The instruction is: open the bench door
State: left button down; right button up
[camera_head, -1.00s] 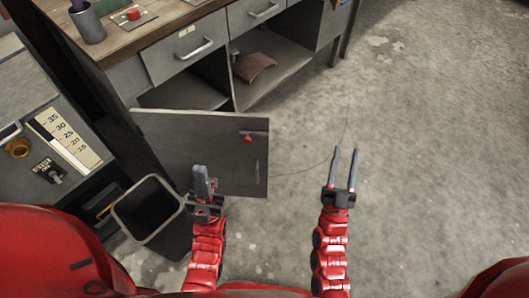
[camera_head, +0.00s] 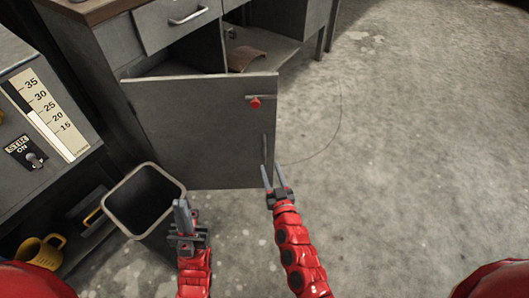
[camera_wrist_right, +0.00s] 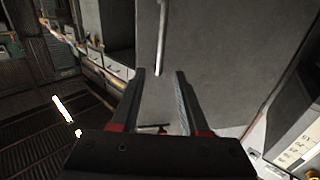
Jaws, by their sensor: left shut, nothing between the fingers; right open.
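The bench door (camera_head: 190,135) is a grey panel. It stands swung out from the bench, with the dark compartment partly visible behind its top edge. A red-knobbed latch (camera_head: 255,102) is near its upper right corner. A thin upright handle (camera_head: 265,150) is on its right side; it also shows in the right wrist view (camera_wrist_right: 161,38). My right gripper (camera_head: 272,167) is open at the handle's lower end. In the wrist view the handle's end appears between the fingertips, with contact unclear. My left gripper (camera_head: 180,203) is shut and empty, in front of the door's lower left.
A grey bin (camera_head: 170,177) stands left of the door. A machine with a scale and switch (camera_head: 30,155) is at the left, with a yellow mug (camera_head: 40,252) below. A brown curved piece (camera_head: 246,60) lies inside the bench. The floor (camera_head: 410,170) at right is clear.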

aim_at(265, 151)
jog(key=b+x, duration=0.2)
jog(key=x, duration=0.7)
jog(key=shift+w, duration=0.1)
jog(key=shift+c, duration=0.3)
grip_shut()
dwell(0.8)
